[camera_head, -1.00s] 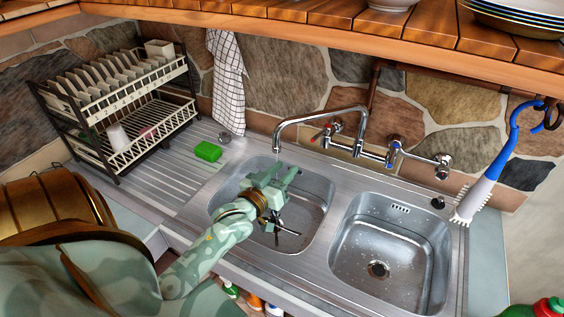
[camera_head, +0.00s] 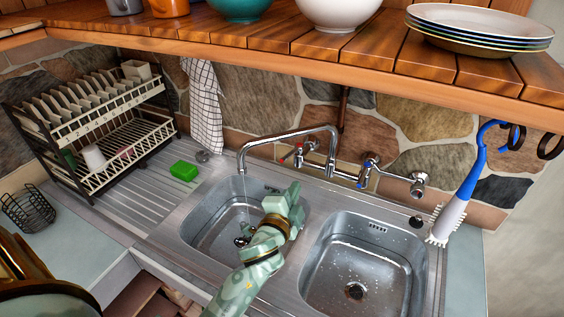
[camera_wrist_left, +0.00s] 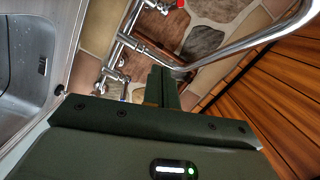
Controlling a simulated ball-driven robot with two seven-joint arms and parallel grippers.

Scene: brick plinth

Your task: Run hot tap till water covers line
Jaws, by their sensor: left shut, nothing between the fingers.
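The wall tap has a long chrome spout (camera_head: 290,135) that curves over the left basin (camera_head: 205,228). A thin pale streak hangs below the spout's end, perhaps water. The red-marked hot handle (camera_head: 298,150) is at the left of the tap body; its red part shows at the top edge of the wrist view (camera_wrist_left: 180,3). My left gripper (camera_head: 294,192) is shut and empty, over the right side of the left basin, in front of the hot handle and apart from it. Its fingers point toward the wall in the wrist view (camera_wrist_left: 161,85). I cannot make out a line or water level. My right gripper is out of view.
The right basin (camera_head: 350,250) looks empty apart from droplets. A second handle (camera_head: 370,162) is on the tap. A green sponge (camera_head: 184,171), dish rack (camera_head: 85,125) and checked towel (camera_head: 204,110) are left. A blue-handled brush (camera_head: 465,195) hangs right. A wooden shelf (camera_head: 300,55) overhangs the tap.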

